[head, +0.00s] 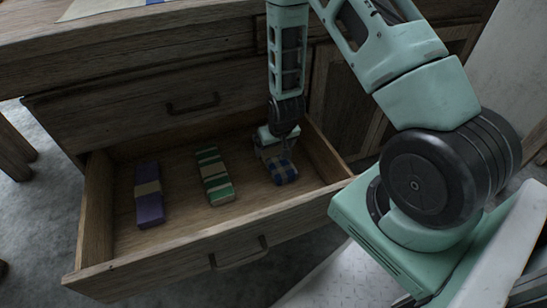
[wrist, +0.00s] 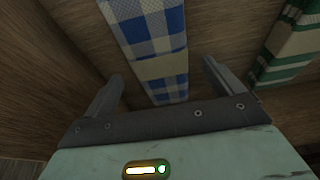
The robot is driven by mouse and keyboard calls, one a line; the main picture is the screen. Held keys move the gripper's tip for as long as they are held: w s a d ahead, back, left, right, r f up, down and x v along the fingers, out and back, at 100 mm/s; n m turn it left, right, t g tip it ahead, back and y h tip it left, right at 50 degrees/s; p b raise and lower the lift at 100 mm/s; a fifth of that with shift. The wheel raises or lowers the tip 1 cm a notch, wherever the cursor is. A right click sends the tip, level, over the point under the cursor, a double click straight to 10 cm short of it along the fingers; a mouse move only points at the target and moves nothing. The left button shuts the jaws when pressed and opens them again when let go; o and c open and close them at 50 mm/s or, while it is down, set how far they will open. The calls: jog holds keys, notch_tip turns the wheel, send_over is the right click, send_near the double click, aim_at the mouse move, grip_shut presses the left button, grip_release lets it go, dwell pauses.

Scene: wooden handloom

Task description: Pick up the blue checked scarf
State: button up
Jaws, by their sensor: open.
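The blue checked scarf (head: 285,176) lies folded in the right part of the open drawer, with a pale band around its middle. In the wrist view the blue and white scarf (wrist: 153,38) runs up from between my fingers, its band just ahead of the gripper body. My gripper (wrist: 165,78) is open, with one finger on each side of the scarf and a gap to both. In the head view my gripper (head: 273,150) is inside the drawer over the scarf's far end, which it partly hides. I cannot tell the height of the fingertips above the drawer floor.
A green and white striped scarf (head: 214,178) lies in the middle of the drawer; it is close to one finger in the wrist view (wrist: 296,45). A purple scarf (head: 149,195) lies at the left. The drawer's front wall (head: 215,240) and right wall (head: 325,148) stand around them.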

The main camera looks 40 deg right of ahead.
aim_at(274, 152)
jog(key=b+x, duration=0.1)
jog(key=x, duration=0.2)
jog(key=shift+f, duration=0.2)
jog(key=shift+r, duration=0.1)
jog(key=c, duration=1.1)
jog(key=shift+r, duration=0.1)
